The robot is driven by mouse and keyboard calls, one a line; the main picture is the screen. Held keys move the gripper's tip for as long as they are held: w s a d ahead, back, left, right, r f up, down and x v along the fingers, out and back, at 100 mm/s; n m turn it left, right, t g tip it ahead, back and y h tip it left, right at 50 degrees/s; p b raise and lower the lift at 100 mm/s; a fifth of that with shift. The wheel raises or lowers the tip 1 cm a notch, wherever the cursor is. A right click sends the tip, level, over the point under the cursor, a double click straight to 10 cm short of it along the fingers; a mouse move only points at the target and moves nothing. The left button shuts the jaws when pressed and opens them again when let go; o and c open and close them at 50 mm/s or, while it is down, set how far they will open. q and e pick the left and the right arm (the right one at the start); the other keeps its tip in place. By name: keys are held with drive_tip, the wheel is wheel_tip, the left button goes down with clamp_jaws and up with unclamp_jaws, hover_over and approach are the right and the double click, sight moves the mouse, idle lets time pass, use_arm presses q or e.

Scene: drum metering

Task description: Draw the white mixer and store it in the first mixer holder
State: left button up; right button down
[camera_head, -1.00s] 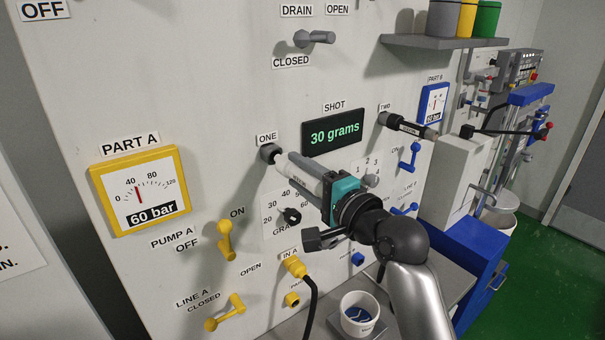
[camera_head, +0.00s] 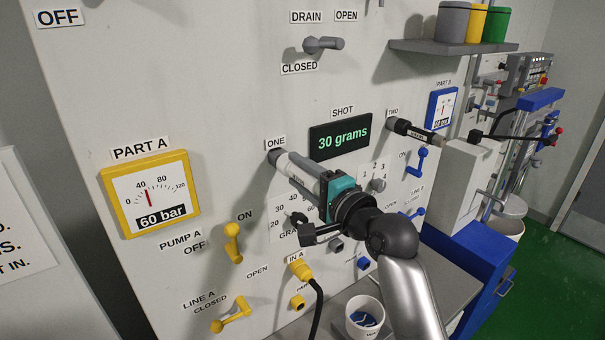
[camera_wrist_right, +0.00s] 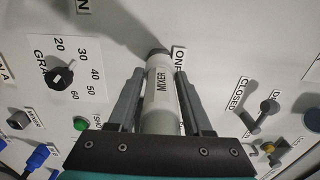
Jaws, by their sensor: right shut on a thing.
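The white mixer (camera_head: 300,173), a pale tube lettered MIXER, points at the panel in the head view. Its far end meets the dark round holder under the label ONE (camera_head: 276,143), and it looks to be in the holder's mouth, but how deep I cannot tell. My right gripper (camera_head: 313,183) is shut on the mixer's near part. In the right wrist view the mixer (camera_wrist_right: 159,85) lies between the two grey fingers (camera_wrist_right: 160,88), its dark far end at the label ONE. My left gripper is not in view.
A black mixer (camera_head: 411,130) sits in the holder labelled TWO, to the right. The shot display (camera_head: 340,136) and a black dial (camera_head: 298,218) are close to my right gripper. A yellow connector (camera_head: 300,268) with a black hose and a white cup (camera_head: 365,316) are below.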

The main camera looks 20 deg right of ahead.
drive_tip(key=shift+w+a, duration=0.1)
drive_tip(key=shift+w, duration=0.25)
drive_tip(key=shift+c, duration=1.2)
unclamp_jaws()
drive_tip(key=v, duration=1.5)
drive_tip(key=shift+s, duration=0.1)
